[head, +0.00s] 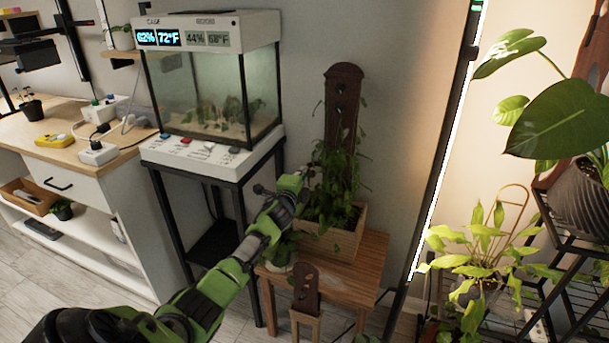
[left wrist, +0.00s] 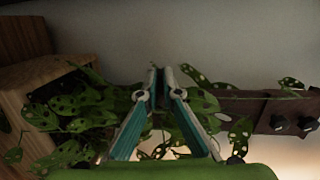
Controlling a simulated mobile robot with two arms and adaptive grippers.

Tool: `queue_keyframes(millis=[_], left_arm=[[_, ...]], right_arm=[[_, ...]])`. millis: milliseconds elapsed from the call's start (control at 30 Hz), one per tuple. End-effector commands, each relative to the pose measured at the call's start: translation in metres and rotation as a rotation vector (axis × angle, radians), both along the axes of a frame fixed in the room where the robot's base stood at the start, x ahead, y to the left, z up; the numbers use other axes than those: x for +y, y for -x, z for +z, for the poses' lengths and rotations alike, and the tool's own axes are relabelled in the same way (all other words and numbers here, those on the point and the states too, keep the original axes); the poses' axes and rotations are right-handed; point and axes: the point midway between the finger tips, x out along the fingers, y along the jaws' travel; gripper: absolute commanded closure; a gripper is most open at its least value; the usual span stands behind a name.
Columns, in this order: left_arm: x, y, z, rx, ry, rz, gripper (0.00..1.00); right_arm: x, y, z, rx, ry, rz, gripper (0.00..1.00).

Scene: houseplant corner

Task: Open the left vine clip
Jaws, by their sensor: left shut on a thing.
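A tall dark brown board (head: 343,115) with round dark knobs stands upright in a wooden planter box (head: 333,238), with a vine (head: 330,190) trailing over it. My left gripper (head: 311,170) reaches in from the left and is at the left side of the vine. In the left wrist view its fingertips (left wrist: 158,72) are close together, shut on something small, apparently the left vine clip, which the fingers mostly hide. The board (left wrist: 245,104) runs off to the right there, behind the leaves (left wrist: 80,110). My right gripper is not in view.
The planter stands on a small wooden table (head: 365,268). A glass terrarium (head: 215,95) on a black stand is to the left. A lit vertical pole (head: 445,150) and a plant rack are to the right. A smaller brown board (head: 305,285) stands in front.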

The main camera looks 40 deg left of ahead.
Motion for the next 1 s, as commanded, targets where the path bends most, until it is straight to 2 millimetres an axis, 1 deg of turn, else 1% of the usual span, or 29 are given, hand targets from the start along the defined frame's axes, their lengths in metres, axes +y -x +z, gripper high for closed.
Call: queue_keyframes(millis=[33,433,500,533,833,1000], left_arm=[[0.0078,0.0012,0.0046,-0.003,-0.002,0.013,1.00],[0.0078,0.0008,0.0058,-0.005,-0.003,0.011,1.00],[0.0076,0.0007,0.0059,-0.005,-0.003,0.011,0.80],[0.0072,0.0007,0.0056,-0.005,-0.003,0.010,0.78],[0.0027,0.0001,0.0025,-0.002,-0.001,0.003,0.78],[-0.0001,0.0068,0.0020,-0.001,-0.003,0.003,0.78]], right_arm=[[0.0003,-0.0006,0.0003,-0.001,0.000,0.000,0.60],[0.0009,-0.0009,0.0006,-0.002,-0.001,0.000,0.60],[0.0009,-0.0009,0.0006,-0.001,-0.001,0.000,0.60],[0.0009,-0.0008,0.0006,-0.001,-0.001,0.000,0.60],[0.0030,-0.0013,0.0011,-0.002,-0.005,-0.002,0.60],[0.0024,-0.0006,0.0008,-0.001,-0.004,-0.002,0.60]])
